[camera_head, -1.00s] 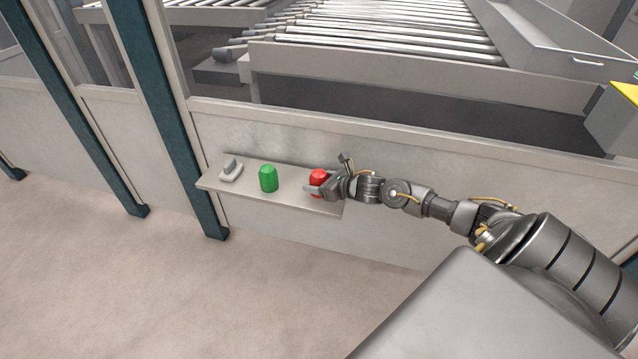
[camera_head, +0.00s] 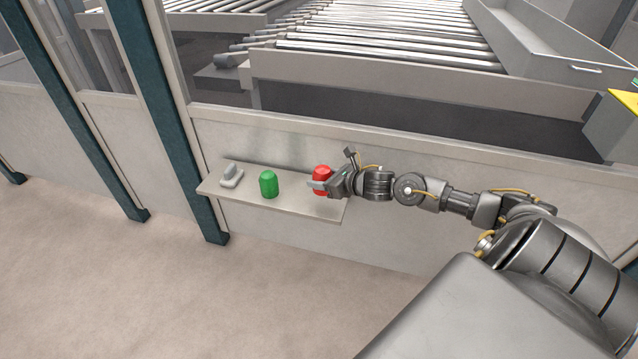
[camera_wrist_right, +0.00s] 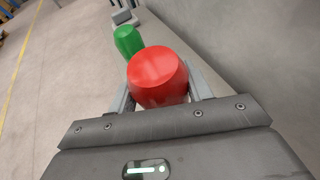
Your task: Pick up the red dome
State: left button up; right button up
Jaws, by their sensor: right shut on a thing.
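The red dome (camera_head: 321,173) is at the right end of the small wall shelf (camera_head: 290,204) in the head view. My right gripper (camera_head: 320,184) is shut on it, coming from the right. In the right wrist view the red dome (camera_wrist_right: 158,78) sits between the two fingers of my right gripper (camera_wrist_right: 160,95), one on each side. Whether its base is clear of the shelf is hard to tell. My left gripper is not in view.
A green dome (camera_head: 268,184) stands mid-shelf, left of the red one. A grey switch-like object (camera_head: 231,175) sits at the shelf's left end. The wall panel (camera_head: 400,155) is right behind the shelf. The floor (camera_head: 150,290) in front is open.

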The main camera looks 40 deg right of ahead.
aim_at(325, 175)
jog(key=s+r, duration=0.2)
jog(key=r, duration=0.1)
jog(key=shift+s+a, duration=0.15)
jog(key=shift+a, duration=0.2)
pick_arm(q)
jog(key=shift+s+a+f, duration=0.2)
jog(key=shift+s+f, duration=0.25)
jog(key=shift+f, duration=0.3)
pick_arm(e)
jog(key=s+a+r, duration=0.2)
jog(key=s+r, duration=0.2)
jog(key=s, duration=0.4)
jog(key=shift+s+a, duration=0.3)
jog(key=shift+a, duration=0.05)
